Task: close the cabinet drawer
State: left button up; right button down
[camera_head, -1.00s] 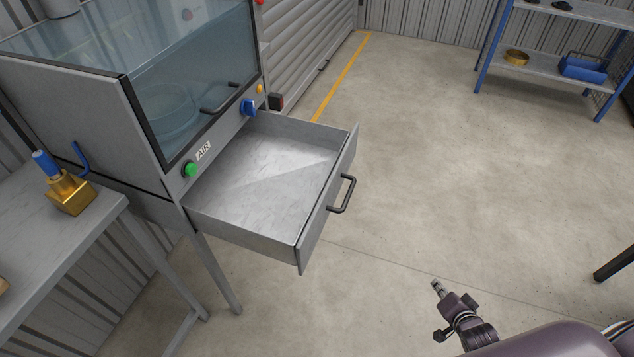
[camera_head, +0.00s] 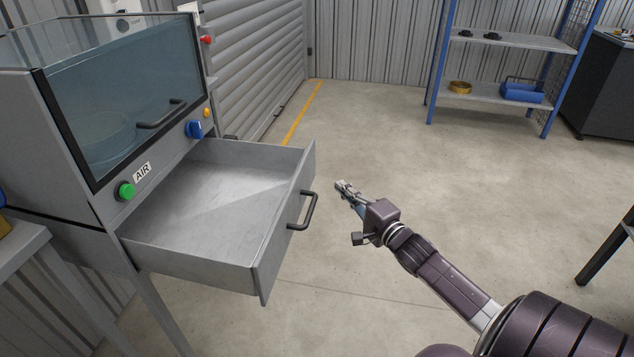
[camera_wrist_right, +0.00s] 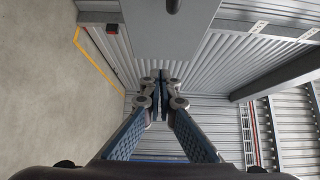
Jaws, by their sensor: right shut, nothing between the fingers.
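The cabinet drawer (camera_head: 210,200) is grey, empty and pulled well out of the cabinet (camera_head: 75,165) at the left of the head view. Its front panel (camera_head: 287,225) carries a dark bar handle (camera_head: 309,212). My right gripper (camera_head: 341,185) is shut and empty. It is to the right of the drawer front, near the handle but apart from it in the head view. In the right wrist view, the shut fingertips (camera_wrist_right: 160,78) show below a grey panel, the drawer front (camera_wrist_right: 165,30), with a dark piece of the handle (camera_wrist_right: 174,5) at the top edge. My left gripper is not in view.
Green (camera_head: 126,191) and blue (camera_head: 194,129) knobs sit on the cabinet above the drawer. A blue-framed shelf (camera_head: 500,95) stands at the back right. A grey table (camera_head: 20,248) is at the lower left. The floor right of the drawer is clear.

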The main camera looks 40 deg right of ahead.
aim_at(311, 170)
pick_arm(q)
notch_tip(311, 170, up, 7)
jog(key=b, duration=0.1)
jog(key=shift+b, duration=0.3)
pick_arm(e)
jog(key=shift+w+a, duration=0.4)
jog(key=shift+w, duration=0.9)
jog(key=shift+w+a, duration=0.35)
jog(key=shift+w, duration=0.9)
jog(key=shift+w+a, duration=0.4)
jog(key=shift+w, duration=0.9)
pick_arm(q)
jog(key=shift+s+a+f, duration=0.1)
